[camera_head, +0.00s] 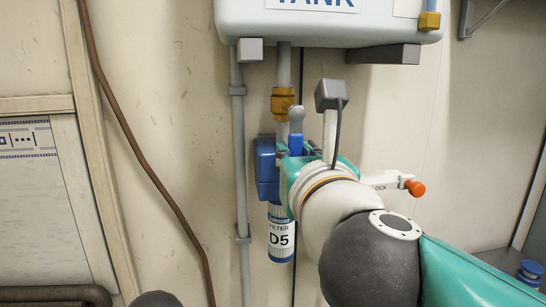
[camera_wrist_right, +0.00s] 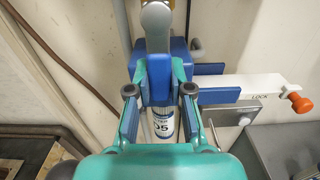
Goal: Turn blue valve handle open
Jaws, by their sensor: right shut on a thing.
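The blue valve handle (camera_head: 296,143) stands upright on the pipe below the tank, with a rounded grey end at its top. In the right wrist view the blue handle (camera_wrist_right: 158,82) is in the middle, between the two fingers. My right gripper (camera_wrist_right: 160,90) is shut on it, one finger on each side. In the head view my right gripper (camera_head: 291,160) is mostly hidden behind my wrist. The blue valve body (camera_head: 266,168) shows to its left. My left gripper is not in view.
The tank (camera_head: 330,25) hangs above. A filter marked D5 (camera_head: 281,238) hangs below the valve. A white LOCK bar (camera_head: 383,180) with an orange knob (camera_head: 415,188) sticks out to the right. A grey pipe (camera_head: 241,160) runs down the wall at left.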

